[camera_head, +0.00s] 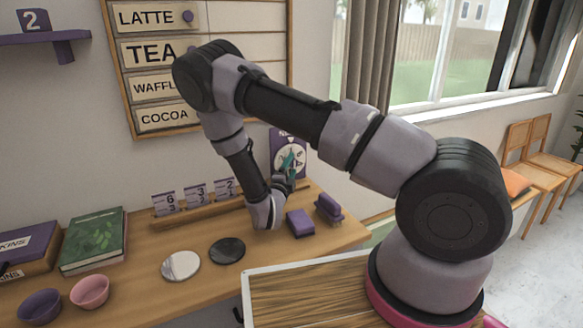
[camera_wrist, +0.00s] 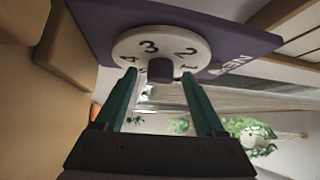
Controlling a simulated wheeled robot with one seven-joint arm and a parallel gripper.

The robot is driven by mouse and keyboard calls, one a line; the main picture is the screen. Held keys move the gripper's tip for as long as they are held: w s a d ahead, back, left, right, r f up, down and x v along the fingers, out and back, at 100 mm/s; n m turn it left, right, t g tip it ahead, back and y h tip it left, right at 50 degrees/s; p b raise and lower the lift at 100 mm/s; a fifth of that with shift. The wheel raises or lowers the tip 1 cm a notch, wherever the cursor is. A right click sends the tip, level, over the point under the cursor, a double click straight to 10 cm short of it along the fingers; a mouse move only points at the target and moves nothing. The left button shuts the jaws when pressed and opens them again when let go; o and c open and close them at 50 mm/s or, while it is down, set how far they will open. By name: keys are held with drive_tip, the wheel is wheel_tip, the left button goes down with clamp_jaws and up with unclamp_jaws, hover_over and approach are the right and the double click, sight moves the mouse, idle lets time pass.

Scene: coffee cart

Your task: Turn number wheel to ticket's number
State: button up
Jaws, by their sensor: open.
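The number wheel is a white disc (camera_head: 286,150) on a purple board (camera_head: 303,165), behind my gripper (camera_head: 289,163). In the wrist view the disc (camera_wrist: 150,45) shows 4, 3, 2 and 1, with a dark knob (camera_wrist: 160,72) at its centre. My green fingers (camera_wrist: 158,78) are open, one each side of the knob; whether they touch it I cannot tell. Paper tickets stand in a wooden rail: the left one (camera_head: 164,203) seems to read 6 over 3, the middle one (camera_head: 196,193) 3 over 3, and the right one (camera_head: 226,187) has a 2 on top.
A purple card (camera_head: 34,21) marked 2 stands on a purple shelf. Purple blocks (camera_head: 300,223) lie on the wooden counter (camera_head: 135,257) near the board. A white disc (camera_head: 180,265), a black disc (camera_head: 227,251), bowls (camera_head: 90,291) and a green book (camera_head: 93,240) are further left.

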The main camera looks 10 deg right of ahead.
drive_tip(key=shift+w+d, duration=0.15)
drive_tip(key=shift+w, duration=0.1)
clamp_jaws()
drive_tip(key=shift+r+m+g, duration=0.1)
drive_tip(key=shift+m+g, duration=0.2)
